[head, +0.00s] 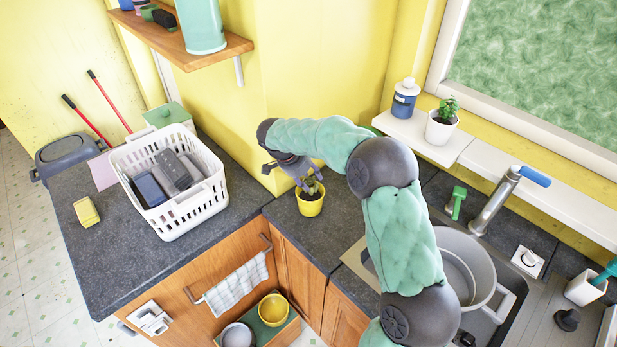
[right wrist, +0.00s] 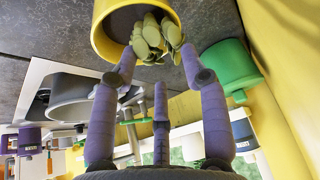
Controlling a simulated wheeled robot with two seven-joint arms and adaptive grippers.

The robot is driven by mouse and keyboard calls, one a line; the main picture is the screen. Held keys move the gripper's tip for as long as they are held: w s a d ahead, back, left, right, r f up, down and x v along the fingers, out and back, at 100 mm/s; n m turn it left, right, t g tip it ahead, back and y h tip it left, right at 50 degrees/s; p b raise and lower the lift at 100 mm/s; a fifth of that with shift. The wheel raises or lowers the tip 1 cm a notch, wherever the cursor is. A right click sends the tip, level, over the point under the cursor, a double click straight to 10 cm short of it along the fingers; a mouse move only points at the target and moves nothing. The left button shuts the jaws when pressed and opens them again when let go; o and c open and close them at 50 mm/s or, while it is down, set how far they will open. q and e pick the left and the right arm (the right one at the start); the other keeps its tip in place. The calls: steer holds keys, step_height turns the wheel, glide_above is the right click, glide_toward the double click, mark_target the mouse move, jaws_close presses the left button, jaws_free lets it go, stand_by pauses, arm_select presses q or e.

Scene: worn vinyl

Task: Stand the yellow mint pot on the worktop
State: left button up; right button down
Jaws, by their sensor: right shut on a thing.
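The yellow mint pot (head: 311,206) with its green leaves is at the inner corner of the dark worktop (head: 240,236), close to the front edge. It looks about upright. My right gripper (head: 308,181) reaches down to it from above and is shut on the mint pot. In the right wrist view the purple fingers (right wrist: 155,58) close around the leaves at the mouth of the yellow pot (right wrist: 103,38). I cannot tell whether the pot's base touches the worktop. My left gripper is not in view.
A white basket (head: 188,213) with dark items and a yellow block (head: 87,212) stand on the left worktop. A sink with a large grey pot (head: 468,262) lies to the right. A white potted plant (head: 441,125) and blue bottle (head: 405,99) stand on the sill.

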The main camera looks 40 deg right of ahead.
stand_by(0.3)
steer(key=c, duration=0.6)
jaws_free()
steer(key=shift+o, duration=0.2)
steer(key=shift+f, duration=0.15)
steer(key=p+v, duration=0.2)
steer(key=v, duration=0.6)
steer(key=shift+p, duration=0.3)
stand_by(0.8)
stand_by(0.4)
